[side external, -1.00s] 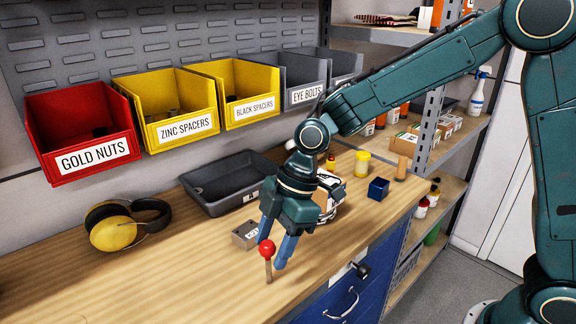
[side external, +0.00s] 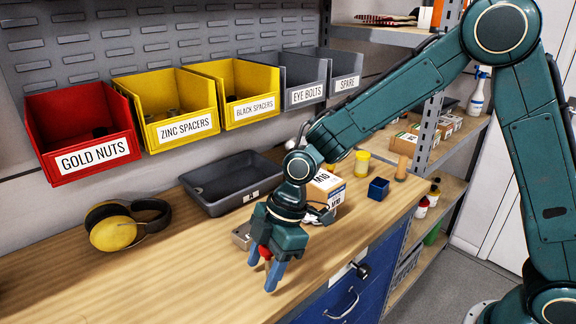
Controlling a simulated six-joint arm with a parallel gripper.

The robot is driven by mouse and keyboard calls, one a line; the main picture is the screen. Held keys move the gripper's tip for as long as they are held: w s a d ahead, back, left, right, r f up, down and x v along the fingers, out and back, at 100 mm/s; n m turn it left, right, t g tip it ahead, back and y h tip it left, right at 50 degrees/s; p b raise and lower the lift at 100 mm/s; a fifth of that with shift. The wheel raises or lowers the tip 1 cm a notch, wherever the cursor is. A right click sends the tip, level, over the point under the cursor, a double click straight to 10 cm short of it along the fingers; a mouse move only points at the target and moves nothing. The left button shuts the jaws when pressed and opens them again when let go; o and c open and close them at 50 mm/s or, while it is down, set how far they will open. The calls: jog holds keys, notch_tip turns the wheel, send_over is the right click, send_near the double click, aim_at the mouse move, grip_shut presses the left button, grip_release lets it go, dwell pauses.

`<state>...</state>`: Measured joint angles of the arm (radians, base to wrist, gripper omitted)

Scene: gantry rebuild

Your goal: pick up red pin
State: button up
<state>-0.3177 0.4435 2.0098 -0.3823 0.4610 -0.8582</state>
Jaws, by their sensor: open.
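The red pin (side external: 265,253) has a round red head on a thin light stem and stands upright near the front edge of the wooden bench (side external: 120,280). My gripper (side external: 264,272) points down at the pin, with its blue fingers apart. One finger shows on the left of the pin and the other on the right, in front. The red head shows between the fingers, partly covered. I cannot tell whether either finger touches it. The lower stem is largely hidden.
A grey metal block (side external: 241,236) lies just behind my gripper. An M10 box (side external: 326,186), a small blue box (side external: 378,188) and a grey tray (side external: 205,201) stand farther back. Yellow ear defenders (side external: 115,231) lie at left. The bench's front left is clear.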

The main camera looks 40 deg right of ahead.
jog(key=c, duration=1.1)
jog(key=shift+o, duration=0.2)
notch_tip(320, 180, up, 20)
dwell(0.7)
